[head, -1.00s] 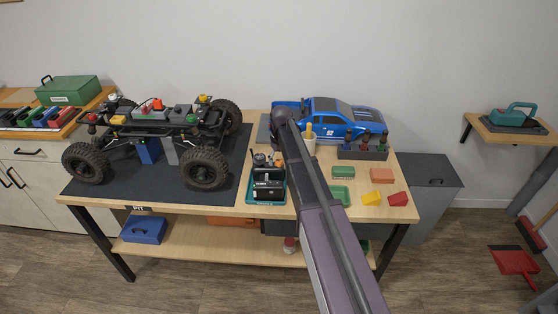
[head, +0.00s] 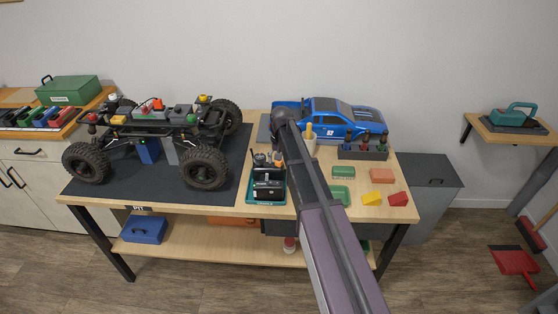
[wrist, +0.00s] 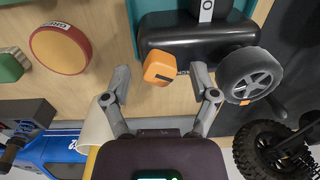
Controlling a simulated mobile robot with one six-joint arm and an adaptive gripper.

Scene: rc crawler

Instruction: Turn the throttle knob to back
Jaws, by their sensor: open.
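The radio transmitter (head: 268,190) sits in a teal tray (head: 253,199) on the bench, right of the crawler's mat. In the wrist view its black body (wrist: 190,36) lies at the top, with a grey spoked wheel (wrist: 250,76) on its right. An orange knob (wrist: 160,68) with a dark mark on its edge, apparently the throttle knob, sticks out from the body. My gripper (wrist: 160,80) is open, with one fingertip on each side of the orange knob. A gap shows on the left; the right fingertip looks closer, and contact cannot be told. My arm partly hides this area in the head view.
The crawler (head: 155,135) stands on a dark mat to the left; its tyre (wrist: 285,148) shows at lower right in the wrist view. A blue truck body (head: 335,118) lies behind. A white cup (wrist: 95,128) is close beside my left finger.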

